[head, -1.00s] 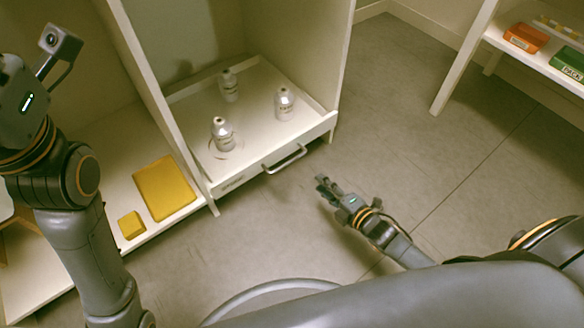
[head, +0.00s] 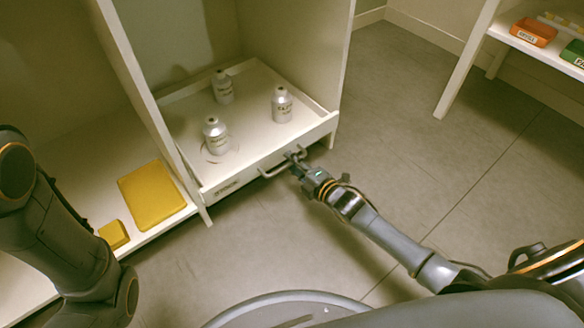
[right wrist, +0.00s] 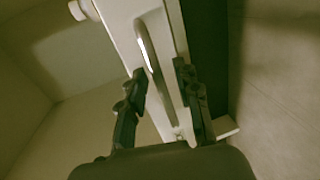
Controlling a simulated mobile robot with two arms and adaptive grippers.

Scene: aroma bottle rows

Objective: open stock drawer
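The stock drawer (head: 312,132) is a white tray-like drawer low in the white cabinet, with a label on its front. Its grey bar handle (head: 268,173) also shows in the right wrist view (right wrist: 147,48). Three white bottles stand in it: one at the back (head: 222,88), one at right (head: 282,106), one at front left (head: 215,137). My right gripper (head: 294,160) is at the right part of the handle. In the right wrist view my gripper (right wrist: 160,95) has its fingers apart, on either side of the handle; contact cannot be told. My left gripper is out of view.
A yellow mat (head: 152,196) and a small yellow block (head: 113,234) lie on the low shelf at left. A shelf at upper right holds an orange bin (head: 533,33) and a green bin (head: 573,55). The floor (head: 430,150) before the drawer is open.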

